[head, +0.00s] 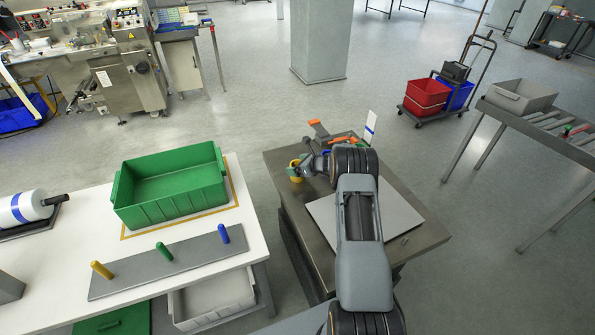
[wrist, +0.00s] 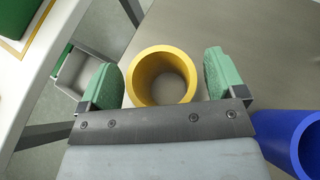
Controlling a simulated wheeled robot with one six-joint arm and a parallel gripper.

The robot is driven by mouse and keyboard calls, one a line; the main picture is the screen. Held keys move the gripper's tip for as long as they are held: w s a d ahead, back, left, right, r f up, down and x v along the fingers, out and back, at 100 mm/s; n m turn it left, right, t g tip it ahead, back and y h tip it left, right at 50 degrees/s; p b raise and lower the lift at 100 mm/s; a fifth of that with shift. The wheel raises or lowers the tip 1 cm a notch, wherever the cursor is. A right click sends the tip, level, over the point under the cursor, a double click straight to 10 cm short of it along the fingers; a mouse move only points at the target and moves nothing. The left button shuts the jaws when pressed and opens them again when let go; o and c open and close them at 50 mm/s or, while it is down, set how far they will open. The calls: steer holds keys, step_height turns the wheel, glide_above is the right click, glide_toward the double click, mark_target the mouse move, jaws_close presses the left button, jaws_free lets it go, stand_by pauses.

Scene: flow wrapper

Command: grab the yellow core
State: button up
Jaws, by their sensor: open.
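The yellow core (wrist: 138,85) is a hollow ring-shaped tube seen from above in the wrist view. It stands on the grey metal table, and its open end faces the camera. My gripper (wrist: 162,82) is open, with one green-padded finger on each side of the core. Narrow gaps show between the pads and the core. In the head view the yellow core (head: 294,170) is at the table's left edge, partly covered by my gripper (head: 302,168). A blue core (wrist: 290,135) lies to the right of the gripper in the wrist view, cut off by the frame.
The metal table (head: 428,232) also holds a light grey plate (head: 398,213) and orange items (head: 318,129) at the back. A white table to the left carries a green bin (head: 170,215) and a grey board (head: 130,277) with yellow, green and blue pegs. A floor gap separates the tables.

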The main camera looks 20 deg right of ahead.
steer(key=c, duration=1)
steer(key=shift+w, duration=0.1)
steer(key=shift+r, duration=0.45)
steer(key=w+d+r+b, duration=0.2)
steer(key=w+d+r, duration=0.1)
steer(key=d+r, duration=0.9)
steer(key=shift+d, duration=0.7)
